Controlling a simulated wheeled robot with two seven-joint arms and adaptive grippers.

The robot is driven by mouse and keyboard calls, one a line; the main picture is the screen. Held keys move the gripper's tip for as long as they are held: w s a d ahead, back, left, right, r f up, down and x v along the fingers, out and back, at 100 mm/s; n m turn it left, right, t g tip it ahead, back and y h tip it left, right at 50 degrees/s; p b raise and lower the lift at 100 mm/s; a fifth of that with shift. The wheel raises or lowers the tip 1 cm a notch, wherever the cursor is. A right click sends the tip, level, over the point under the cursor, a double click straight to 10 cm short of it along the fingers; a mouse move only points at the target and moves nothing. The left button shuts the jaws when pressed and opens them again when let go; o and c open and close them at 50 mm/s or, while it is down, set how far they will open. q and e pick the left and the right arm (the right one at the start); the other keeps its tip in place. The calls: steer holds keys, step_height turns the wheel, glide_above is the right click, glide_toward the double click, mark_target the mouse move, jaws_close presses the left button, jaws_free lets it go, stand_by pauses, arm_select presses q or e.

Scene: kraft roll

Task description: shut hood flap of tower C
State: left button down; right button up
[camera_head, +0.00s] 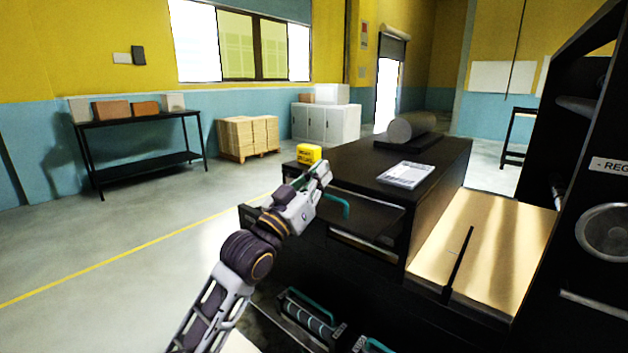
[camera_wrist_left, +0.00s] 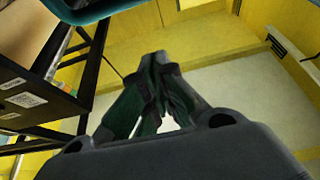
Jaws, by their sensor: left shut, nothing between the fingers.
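My left gripper (camera_head: 320,176) is in the middle of the head view, close to the left end of a black cabinet. Its dark green fingers (camera_wrist_left: 158,92) are shut with nothing between them in the left wrist view. A dark panel (camera_head: 372,214) with a teal handle (camera_head: 337,203) juts from the cabinet's front, just below and right of the gripper; this may be the hood flap, but no tower C label is readable. A teal edge (camera_wrist_left: 90,12) also shows at the top left of the left wrist view. My right gripper is out of view.
Lower units with teal handles (camera_head: 310,312) stand below. A tall black frame (camera_head: 575,160) rises at right. The floor at left is clear.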

mark_target(320, 215)
arm_select(q)
step_height(320, 215, down, 2)
steer(key=shift+w+d, duration=0.1)
steer(key=shift+f, duration=1)
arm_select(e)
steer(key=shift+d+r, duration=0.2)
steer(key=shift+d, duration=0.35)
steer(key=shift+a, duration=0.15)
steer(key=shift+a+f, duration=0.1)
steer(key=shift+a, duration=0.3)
arm_select(q)
steer(key=shift+f, duration=0.15)
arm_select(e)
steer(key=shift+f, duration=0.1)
